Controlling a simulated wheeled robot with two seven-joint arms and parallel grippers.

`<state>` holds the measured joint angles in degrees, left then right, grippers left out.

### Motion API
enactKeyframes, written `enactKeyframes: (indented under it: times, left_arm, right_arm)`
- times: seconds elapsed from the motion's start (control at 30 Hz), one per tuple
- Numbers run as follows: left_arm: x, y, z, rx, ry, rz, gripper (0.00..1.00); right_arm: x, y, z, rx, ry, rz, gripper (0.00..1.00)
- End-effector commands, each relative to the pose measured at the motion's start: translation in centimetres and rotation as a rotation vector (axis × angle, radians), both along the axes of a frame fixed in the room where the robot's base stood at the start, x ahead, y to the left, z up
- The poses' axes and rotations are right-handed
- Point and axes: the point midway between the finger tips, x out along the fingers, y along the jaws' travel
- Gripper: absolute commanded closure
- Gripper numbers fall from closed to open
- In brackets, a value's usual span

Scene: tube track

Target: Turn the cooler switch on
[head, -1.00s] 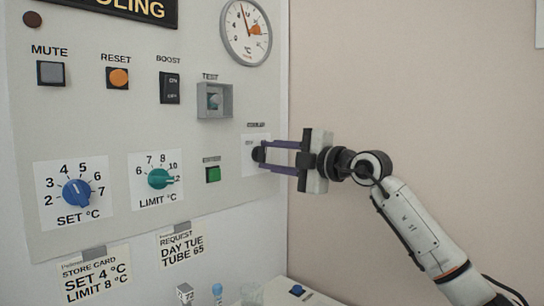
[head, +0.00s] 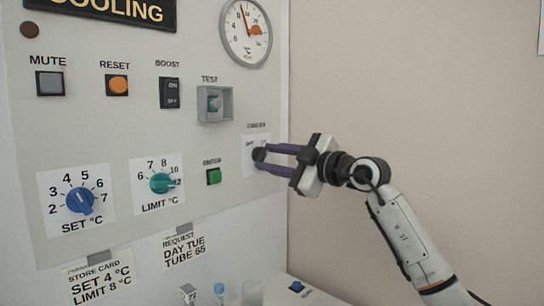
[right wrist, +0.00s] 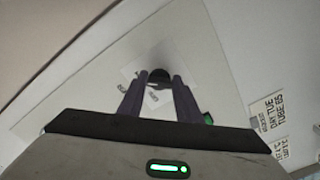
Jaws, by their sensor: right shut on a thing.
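The cooler switch (head: 259,154) is a dark rotary knob on a white label plate at the right edge of the grey panel. My right gripper (head: 264,157) comes in from the right, its purple fingers closed on the knob. In the right wrist view, the dark knob (right wrist: 159,76) sits between the two fingertips (right wrist: 158,82). The fingers hide part of the plate and its lettering, so I cannot read the knob's setting. My left gripper is not in view.
The green button (head: 214,176) is just left of the switch, with the boxed TEST switch (head: 213,103) above. The blue SET dial (head: 80,200) and teal LIMIT dial (head: 160,183) are further left. Small items stand on a ledge below. Right of the panel is bare wall.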

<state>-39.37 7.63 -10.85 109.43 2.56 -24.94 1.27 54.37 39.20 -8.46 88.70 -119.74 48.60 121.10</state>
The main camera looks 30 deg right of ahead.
Motion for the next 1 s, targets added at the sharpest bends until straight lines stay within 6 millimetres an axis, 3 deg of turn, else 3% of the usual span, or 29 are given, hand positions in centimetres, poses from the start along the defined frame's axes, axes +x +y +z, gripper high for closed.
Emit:
enactKeyframes:
  times: [0.37,0.4,0.5,0.83,1.0]
  left_arm:
    - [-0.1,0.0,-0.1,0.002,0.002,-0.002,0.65]
    - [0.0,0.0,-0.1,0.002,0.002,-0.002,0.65]
    - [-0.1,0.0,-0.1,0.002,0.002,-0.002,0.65]
    - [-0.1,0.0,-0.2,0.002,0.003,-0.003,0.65]
    - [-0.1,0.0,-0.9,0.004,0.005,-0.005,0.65]
  right_arm:
    - [0.0,0.0,-0.1,0.004,0.002,0.001,0.91]
    - [0.0,0.0,-0.1,0.004,0.002,0.001,0.64]
    - [0.0,0.0,-0.1,0.004,0.002,0.001,0.5]
    - [-0.3,-0.1,-0.1,0.002,0.001,0.0,0.5]
    - [-2.5,-0.9,-0.3,-0.001,-0.001,-0.003,0.5]
